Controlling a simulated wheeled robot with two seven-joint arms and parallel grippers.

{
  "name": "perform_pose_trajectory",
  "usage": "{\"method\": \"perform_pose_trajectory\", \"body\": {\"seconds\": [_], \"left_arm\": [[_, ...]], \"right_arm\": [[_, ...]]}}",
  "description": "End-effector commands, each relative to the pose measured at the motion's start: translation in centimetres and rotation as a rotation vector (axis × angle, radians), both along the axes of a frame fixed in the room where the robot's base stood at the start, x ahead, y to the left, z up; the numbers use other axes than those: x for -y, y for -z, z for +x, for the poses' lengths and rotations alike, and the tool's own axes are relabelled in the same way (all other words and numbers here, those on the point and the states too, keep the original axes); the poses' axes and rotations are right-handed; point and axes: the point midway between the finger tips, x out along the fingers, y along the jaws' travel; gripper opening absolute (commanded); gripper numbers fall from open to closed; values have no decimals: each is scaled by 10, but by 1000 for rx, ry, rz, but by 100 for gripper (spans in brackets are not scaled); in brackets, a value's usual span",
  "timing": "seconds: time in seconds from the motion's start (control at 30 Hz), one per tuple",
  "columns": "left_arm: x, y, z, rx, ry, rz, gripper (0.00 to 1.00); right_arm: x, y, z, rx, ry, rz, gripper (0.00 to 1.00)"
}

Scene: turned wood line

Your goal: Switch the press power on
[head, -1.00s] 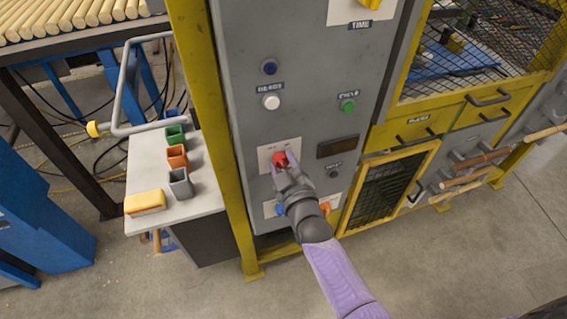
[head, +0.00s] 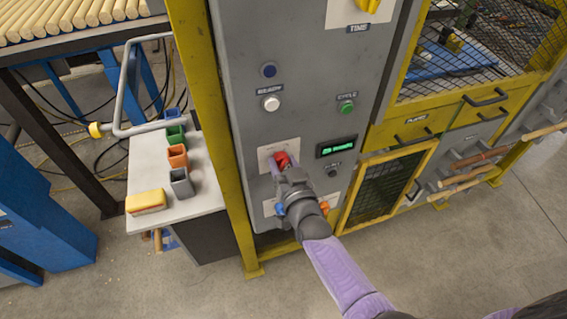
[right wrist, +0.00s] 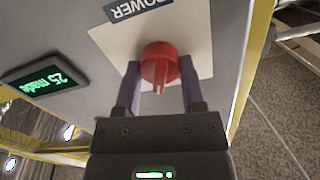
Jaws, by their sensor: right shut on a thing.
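The red power knob (head: 281,158) sits on a white plate low on the grey press panel (head: 235,110). My right gripper (head: 285,167) is shut on this knob. In the right wrist view the knob (right wrist: 160,62) stands between the two fingers, below the POWER label (right wrist: 138,9), which appears upside down. Its ridge runs roughly up and down in that view. The display (head: 336,146) right of the knob is lit green; in the right wrist view the display (right wrist: 45,80) reads "25 made". My left gripper is not in view.
White (head: 271,103) and green (head: 346,107) buttons sit above the knob. A blue knob (head: 279,209) and an orange one (head: 324,207) lie close below, near my gripper. A yellow post (head: 222,150) and a side table with small bins (head: 177,156) stand left.

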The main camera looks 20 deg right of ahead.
Motion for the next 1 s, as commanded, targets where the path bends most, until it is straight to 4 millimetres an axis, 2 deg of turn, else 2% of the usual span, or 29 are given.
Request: {"method": "perform_pose_trajectory", "body": {"seconds": [0.3, 0.83, 0.87, 1.0], "left_arm": [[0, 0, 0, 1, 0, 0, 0], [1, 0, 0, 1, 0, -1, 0], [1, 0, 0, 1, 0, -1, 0], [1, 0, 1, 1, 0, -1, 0]], "right_arm": [[0, 1, 0, -5, 0, 102, 0], [0, 1, 0, -6, 0, 123, 0], [0, 1, 0, -6, 0, 123, 58], [0, 1, 0, -6, 0, 122, 87]]}}
